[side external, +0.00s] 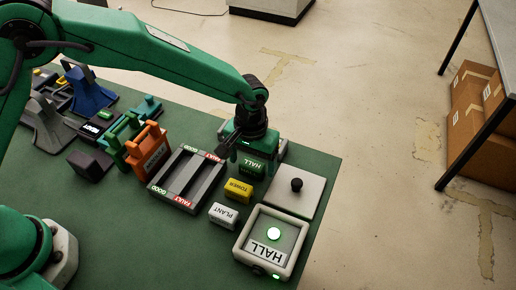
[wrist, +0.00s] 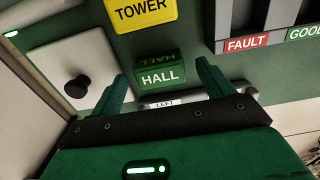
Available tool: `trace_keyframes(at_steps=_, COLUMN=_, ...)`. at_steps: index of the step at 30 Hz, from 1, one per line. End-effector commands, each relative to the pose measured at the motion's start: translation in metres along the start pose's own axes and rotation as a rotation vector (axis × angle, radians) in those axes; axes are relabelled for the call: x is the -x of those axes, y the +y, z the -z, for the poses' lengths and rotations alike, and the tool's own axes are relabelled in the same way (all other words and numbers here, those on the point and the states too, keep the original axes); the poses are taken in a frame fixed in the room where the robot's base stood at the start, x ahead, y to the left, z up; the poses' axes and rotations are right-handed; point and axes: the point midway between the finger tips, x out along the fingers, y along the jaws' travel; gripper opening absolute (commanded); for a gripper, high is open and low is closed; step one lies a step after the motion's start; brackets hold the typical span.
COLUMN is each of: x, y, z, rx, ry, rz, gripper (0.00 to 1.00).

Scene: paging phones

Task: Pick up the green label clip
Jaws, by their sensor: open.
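The green label clip (side external: 251,167) reads HALL and sits on the green table near its right end. In the wrist view the green clip (wrist: 160,72) lies just ahead of and between my two green fingers. My gripper (wrist: 161,88) is open, with one finger to the left of the clip and one to the right. In the side view my gripper (side external: 243,155) hangs low over the clip, just behind it. I cannot tell whether a finger touches the clip.
Yellow TOWER (side external: 238,190) and white PLANT (side external: 223,215) clips lie nearby. A pale panel with a black knob (side external: 297,185), a HALL box with a lit button (side external: 271,243) and a grey GOOD/FAULT rack (side external: 186,180) surround them. A LEFT-marked strip (wrist: 165,103) lies by my fingers.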

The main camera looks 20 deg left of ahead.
Motion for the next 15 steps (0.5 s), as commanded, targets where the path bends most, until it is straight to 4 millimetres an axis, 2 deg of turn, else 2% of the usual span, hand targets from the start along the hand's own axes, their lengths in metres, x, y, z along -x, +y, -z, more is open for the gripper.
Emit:
trace_keyframes(at_steps=2, x=0.0002, y=0.0000, z=0.0000, rx=0.000, ry=0.000, rz=0.000, gripper=0.80)
trace_keyframes(at_steps=3, x=0.0002, y=0.0000, z=0.0000, rx=0.000, ry=0.000, rz=0.000, gripper=0.76)
trace_keyframes(at_steps=10, x=0.0002, y=0.0000, z=0.0000, rx=0.000, ry=0.000, rz=0.000, gripper=0.32)
trace_keyframes(at_steps=15, x=0.0003, y=0.0001, z=0.0001, rx=0.000, ry=0.000, rz=0.000, gripper=0.32)
